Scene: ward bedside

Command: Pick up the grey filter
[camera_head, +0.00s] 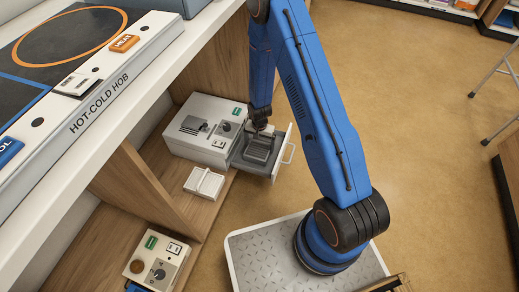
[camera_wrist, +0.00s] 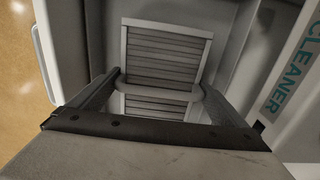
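The grey filter (camera_wrist: 165,55) is a slatted, framed panel with a pale rounded bar (camera_wrist: 160,90) across it. It lies inside the pulled-out drawer (camera_head: 283,150), and in the head view the filter (camera_head: 257,150) is partly covered by my gripper. My gripper (camera_wrist: 160,86) points down over the filter. Its two dark fingers are well apart, one at each end of the bar. Whether the fingertips touch the bar cannot be made out.
The drawer belongs to a white box (camera_head: 190,145) with knobs, on a low wooden shelf. A white slotted block (camera_head: 204,183) sits in front. The hot-cold hob counter (camera_head: 100,100) overhangs at the left.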

